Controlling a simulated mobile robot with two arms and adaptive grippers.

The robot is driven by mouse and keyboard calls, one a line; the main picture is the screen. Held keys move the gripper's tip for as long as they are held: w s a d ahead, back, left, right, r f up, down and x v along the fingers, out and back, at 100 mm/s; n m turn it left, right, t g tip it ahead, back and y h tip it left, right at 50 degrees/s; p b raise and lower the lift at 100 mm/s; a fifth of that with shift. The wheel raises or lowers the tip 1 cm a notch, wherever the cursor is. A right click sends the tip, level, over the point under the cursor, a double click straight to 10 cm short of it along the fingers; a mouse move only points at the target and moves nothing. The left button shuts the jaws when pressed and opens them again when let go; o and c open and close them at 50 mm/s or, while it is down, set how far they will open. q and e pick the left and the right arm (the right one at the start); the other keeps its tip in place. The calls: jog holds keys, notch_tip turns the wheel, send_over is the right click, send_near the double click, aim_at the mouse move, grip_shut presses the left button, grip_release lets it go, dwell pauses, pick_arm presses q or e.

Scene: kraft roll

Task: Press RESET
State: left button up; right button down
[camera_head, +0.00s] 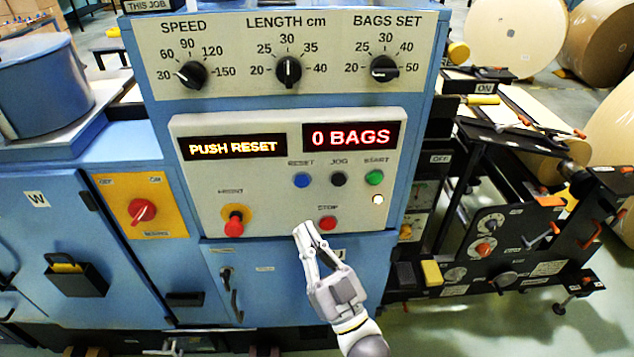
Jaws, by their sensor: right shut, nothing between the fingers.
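The blue RESET button (302,180) sits on the light control panel (265,205), under its printed RESET label. The left display (234,146) reads PUSH RESET and the right display (351,135) reads 0 BAGS. My right gripper (303,229) is shut and empty. In the picture its fingertips are below the RESET button and left of the red STOP button (327,223). I cannot tell how far the tips are from the panel face. My left gripper is not in view.
A black JOG button (338,179) and a green START button (375,177) stand right of RESET. A red mushroom button (234,226) is at the panel's lower left. Three dials line the upper panel (240,70). A red rotary switch (142,211) is further left.

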aim_at(302, 181)
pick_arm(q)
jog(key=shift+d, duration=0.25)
pick_arm(e)
jog(key=r, duration=0.1)
jog(key=s+r, duration=0.1)
jog(key=shift+d+r+y, duration=0.15)
jog(key=shift+r+y, duration=0.2)
jog(key=shift+y, duration=0.05)
jog(key=shift+w, duration=0.1)
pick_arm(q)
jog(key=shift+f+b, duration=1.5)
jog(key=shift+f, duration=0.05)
pick_arm(e)
jog(key=shift+w, duration=4.35)
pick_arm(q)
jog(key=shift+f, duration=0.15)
pick_arm(e)
jog(key=shift+w, duration=0.45)
